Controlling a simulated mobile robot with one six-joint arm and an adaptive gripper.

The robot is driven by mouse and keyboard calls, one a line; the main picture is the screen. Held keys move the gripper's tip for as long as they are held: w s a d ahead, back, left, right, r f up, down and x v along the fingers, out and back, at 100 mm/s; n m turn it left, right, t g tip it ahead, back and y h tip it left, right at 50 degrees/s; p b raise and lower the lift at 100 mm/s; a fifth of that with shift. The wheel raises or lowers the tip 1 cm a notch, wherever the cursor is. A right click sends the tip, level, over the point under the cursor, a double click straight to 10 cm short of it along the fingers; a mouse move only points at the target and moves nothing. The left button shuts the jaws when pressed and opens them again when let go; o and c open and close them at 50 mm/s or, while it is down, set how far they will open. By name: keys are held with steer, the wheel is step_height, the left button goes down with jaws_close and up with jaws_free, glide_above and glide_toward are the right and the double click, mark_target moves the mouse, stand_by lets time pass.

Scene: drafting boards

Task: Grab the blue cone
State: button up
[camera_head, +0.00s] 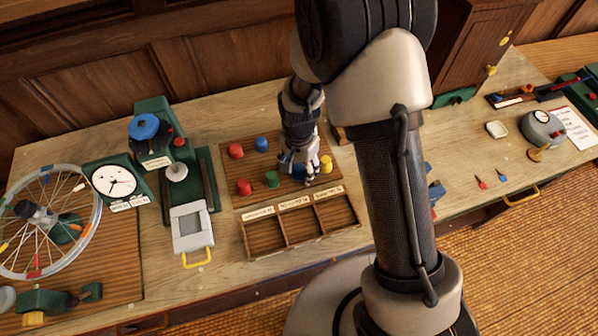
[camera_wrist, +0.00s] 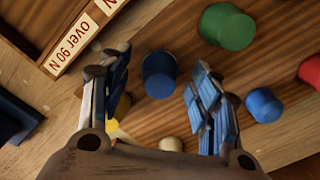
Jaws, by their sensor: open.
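Two blue blunt pieces show on the brown wooden board (camera_head: 228,203). One blue piece (camera_wrist: 158,74) stands between the spread fingers of my gripper (camera_wrist: 160,88) in the wrist view. In the head view this blue piece (camera_head: 298,171) is partly hidden by my gripper (camera_head: 299,160), which hangs over it. My gripper is open and holds nothing; I cannot tell its exact height above the board. The other blue piece (camera_head: 262,144) stands farther back on the board, and shows outside the right finger in the wrist view (camera_wrist: 263,105). I cannot tell clearly which is a cone.
A green piece (camera_head: 271,179), red pieces (camera_head: 244,187) and a yellow piece (camera_head: 326,165) stand nearby. A labelled three-part tray (camera_head: 284,247) lies in front. A green press with dial (camera_head: 114,182) and a spoked wheel (camera_head: 62,215) stand left. A wooden cabinet (camera_head: 462,45) stands behind, right.

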steer(key=shift+f, duration=0.3)
steer(key=shift+c, duration=0.3)
steer(key=c, duration=1.1)
